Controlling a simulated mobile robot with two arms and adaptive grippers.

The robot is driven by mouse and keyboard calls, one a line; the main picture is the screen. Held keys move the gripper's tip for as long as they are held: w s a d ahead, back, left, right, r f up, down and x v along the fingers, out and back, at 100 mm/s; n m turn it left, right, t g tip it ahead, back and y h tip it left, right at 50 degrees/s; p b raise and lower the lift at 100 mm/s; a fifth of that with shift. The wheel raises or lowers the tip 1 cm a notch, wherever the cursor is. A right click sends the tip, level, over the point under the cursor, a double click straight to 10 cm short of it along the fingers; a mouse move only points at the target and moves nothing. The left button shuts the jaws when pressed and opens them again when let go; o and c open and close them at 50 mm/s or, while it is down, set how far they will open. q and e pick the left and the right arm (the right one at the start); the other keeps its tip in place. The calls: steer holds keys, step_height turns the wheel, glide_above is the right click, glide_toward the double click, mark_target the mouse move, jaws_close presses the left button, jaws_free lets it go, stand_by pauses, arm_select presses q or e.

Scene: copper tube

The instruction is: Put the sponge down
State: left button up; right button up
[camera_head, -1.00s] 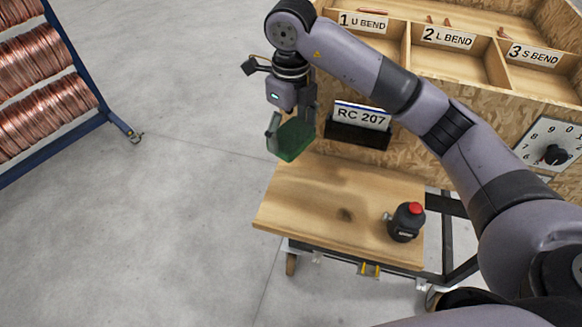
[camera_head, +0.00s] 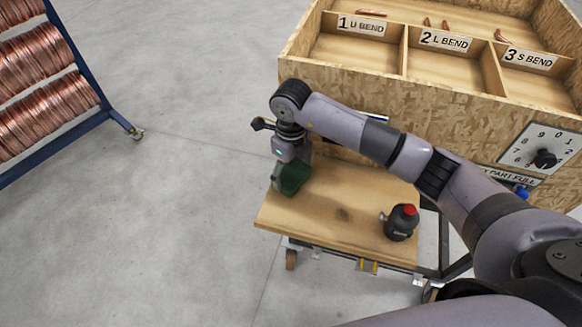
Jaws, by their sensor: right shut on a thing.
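The green sponge (camera_head: 292,180) is at the back left of the wooden cart top (camera_head: 330,225). My right gripper (camera_head: 289,176) points down and is shut on the sponge. The sponge is at or just above the board; I cannot tell whether it touches. Part of the sponge is hidden by the fingers. My left gripper is not in view.
A dark bottle with a red cap (camera_head: 402,222) stands at the cart's right side. Behind the cart is a chipboard bin (camera_head: 400,95) with labelled compartments and a dial (camera_head: 544,158). A copper coil rack (camera_head: 40,80) stands at left. The middle of the board is clear.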

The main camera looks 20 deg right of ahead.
mark_target(291, 172)
steer(key=shift+f, duration=0.2)
steer(key=o, duration=0.9)
steer(key=shift+r, duration=0.1)
steer(key=shift+r, duration=0.25)
step_height(291, 172, up, 12)
steer(key=b, duration=0.4)
